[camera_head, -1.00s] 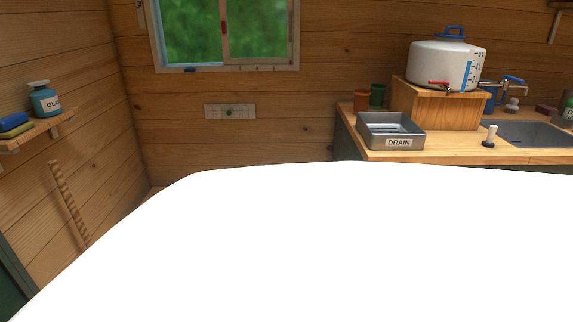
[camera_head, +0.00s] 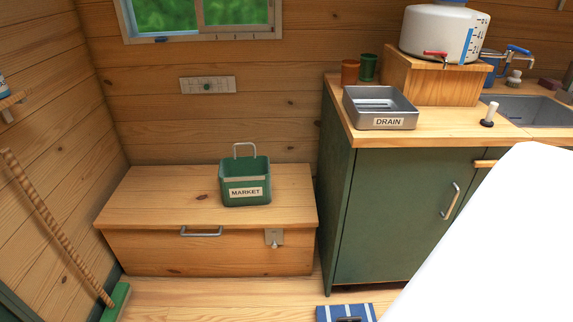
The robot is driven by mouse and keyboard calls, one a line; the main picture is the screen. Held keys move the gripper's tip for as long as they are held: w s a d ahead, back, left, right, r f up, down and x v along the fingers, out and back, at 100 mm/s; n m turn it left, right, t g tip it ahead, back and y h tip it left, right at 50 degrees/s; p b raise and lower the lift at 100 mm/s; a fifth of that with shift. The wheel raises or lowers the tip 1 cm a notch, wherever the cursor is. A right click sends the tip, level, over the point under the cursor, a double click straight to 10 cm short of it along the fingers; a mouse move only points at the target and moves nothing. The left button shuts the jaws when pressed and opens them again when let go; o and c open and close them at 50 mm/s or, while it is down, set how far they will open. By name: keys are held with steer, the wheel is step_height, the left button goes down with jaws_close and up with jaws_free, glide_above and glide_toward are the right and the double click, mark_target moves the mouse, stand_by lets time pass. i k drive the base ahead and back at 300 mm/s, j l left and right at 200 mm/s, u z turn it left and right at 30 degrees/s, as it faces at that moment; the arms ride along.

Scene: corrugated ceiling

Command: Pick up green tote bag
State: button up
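A green tote bag (camera_head: 232,190) with a white label reading MARKET and a pale raised handle stands upright on a wooden chest (camera_head: 150,200) against the back wall. Nothing touches its handle. My gripper does not show in this view. A large white shape fills the lower right corner and hides part of the cabinet and floor there; I cannot tell what it is.
A green cabinet (camera_head: 385,215) with a wooden counter stands right of the chest. On it are a grey DRAIN tray (camera_head: 380,122), cups and a white water container (camera_head: 440,35). A broom (camera_head: 60,230) leans at left. A blue striped item (camera_head: 345,313) lies on the floor.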

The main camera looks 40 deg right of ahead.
mark_target(245, 181)
steer(key=z, duration=1)
steer(key=i+j+z, duration=0.15)
steer(key=z, duration=0.25)
steer(key=i+j+z, duration=0.2)
steer(key=z, duration=0.2)
steer(key=i+j+z, duration=0.2)
steer(key=i+j, duration=0.2)
steer(key=j, duration=0.2)
steer(key=i+j+z, duration=0.1)
steer(key=j, duration=0.25)
steer(key=i+j, duration=0.25)
steer(key=j, duration=0.2)
steer(key=i+j, duration=0.25)
steer(key=j, duration=0.15)
steer(key=i+j, duration=0.25)
steer(key=j, duration=0.2)
